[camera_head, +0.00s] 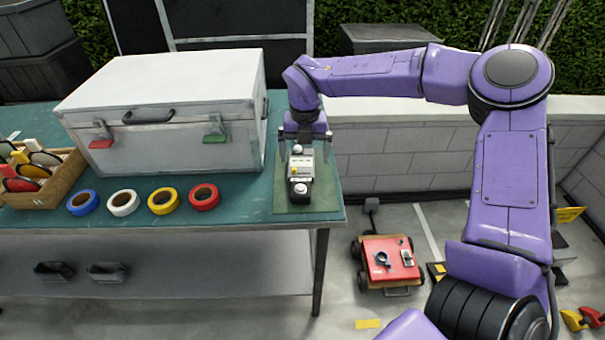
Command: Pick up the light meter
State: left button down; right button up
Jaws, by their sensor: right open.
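The light meter (301,172) is a small pale and black device with a round white knob. It rests on a green mat (292,206) at the right end of the teal table. My right gripper (304,155) is open and points down over the light meter, with its fingers on either side of the meter's upper end. I cannot tell whether the fingers touch it. My left gripper is not in view.
A large white case (165,115) stands just left of the meter. Blue, white, yellow and red tape rolls (204,197) lie in front of it. A wooden crate (62,185) sits at far left. A red cart (390,262) stands on the floor, right of the table.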

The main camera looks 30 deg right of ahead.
aim_at(301, 174)
jog(key=f, duration=0.1)
jog(key=w+f, duration=0.1)
jog(key=f, duration=0.1)
jog(key=shift+w+a+f, duration=0.1)
jog(key=shift+w+f, duration=0.1)
jog(key=shift+w, duration=0.2)
jog(key=f, duration=0.1)
jog(key=f+p, duration=0.1)
jog(key=f, duration=0.1)
jog(key=f+p, duration=0.1)
jog(key=shift+s+f, duration=0.3)
jog(key=shift+f, duration=0.05)
jog(key=shift+w+f, duration=0.2)
jog(key=shift+f, duration=0.05)
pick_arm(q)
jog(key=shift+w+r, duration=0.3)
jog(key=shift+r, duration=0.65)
pick_arm(e)
jog(key=shift+r, duration=0.1)
jog(key=c, duration=1.1)
